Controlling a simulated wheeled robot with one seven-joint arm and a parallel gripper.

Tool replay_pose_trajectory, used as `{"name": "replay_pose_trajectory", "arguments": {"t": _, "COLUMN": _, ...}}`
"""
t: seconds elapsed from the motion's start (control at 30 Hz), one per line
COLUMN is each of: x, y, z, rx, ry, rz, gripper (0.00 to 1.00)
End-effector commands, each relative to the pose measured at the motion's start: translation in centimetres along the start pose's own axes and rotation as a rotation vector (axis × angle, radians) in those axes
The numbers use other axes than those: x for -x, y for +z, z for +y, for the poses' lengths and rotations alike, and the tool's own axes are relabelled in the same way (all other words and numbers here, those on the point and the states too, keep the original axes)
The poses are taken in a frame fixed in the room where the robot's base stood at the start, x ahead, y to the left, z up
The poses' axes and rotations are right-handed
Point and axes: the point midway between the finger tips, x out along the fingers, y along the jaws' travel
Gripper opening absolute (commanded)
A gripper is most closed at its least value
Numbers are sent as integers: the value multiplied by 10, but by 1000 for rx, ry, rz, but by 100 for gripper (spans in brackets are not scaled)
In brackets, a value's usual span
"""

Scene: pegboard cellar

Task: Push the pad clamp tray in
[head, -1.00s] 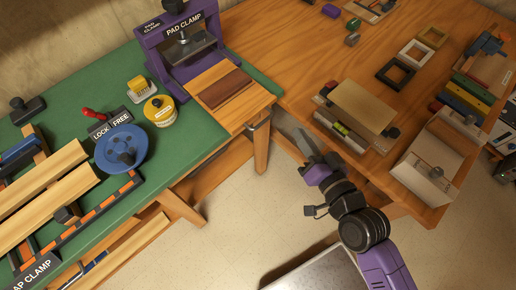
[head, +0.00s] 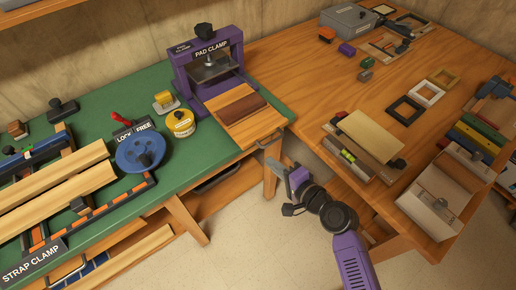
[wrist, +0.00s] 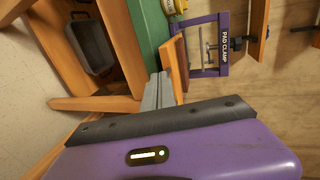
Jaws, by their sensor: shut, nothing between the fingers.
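The purple pad clamp (head: 210,49) stands at the back right of the green bench. My gripper (head: 274,168) is shut and empty, just in front of and below the handle in the head view. In the wrist view, the shut fingers (wrist: 158,92) point toward the tray (wrist: 179,66), with the pad clamp (wrist: 224,45) beyond. Whether they touch the tray cannot be told.
A blue wheel (head: 140,150), a yellow tin (head: 180,123) and the strap clamp (head: 35,262) stand on the green bench. The wooden table (head: 330,85) on the right holds frames, boxes and blocks. Open floor lies between bench and table.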

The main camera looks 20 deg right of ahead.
Motion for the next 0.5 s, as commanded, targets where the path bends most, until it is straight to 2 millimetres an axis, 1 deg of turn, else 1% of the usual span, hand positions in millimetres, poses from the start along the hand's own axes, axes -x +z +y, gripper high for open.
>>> {"name": "replay_pose_trajectory", "arguments": {"t": 0.03, "x": -11, "y": 0, "z": -2, "rx": 1, "ry": 0, "rz": -2, "gripper": 0}}
{"name": "replay_pose_trajectory", "arguments": {"t": 0.2, "x": -43, "y": 1, "z": -1, "rx": 2, "ry": 1, "rz": -2, "gripper": 0}}
{"name": "replay_pose_trajectory", "arguments": {"t": 0.23, "x": -47, "y": 0, "z": -5, "rx": 2, "ry": -1, "rz": -2, "gripper": 0}}
{"name": "replay_pose_trajectory", "arguments": {"t": 0.4, "x": -67, "y": 0, "z": -10, "rx": 2, "ry": 1, "rz": 0, "gripper": 0}}
{"name": "replay_pose_trajectory", "arguments": {"t": 0.5, "x": -74, "y": 0, "z": -12, "rx": 2, "ry": 1, "rz": 0, "gripper": 0}}
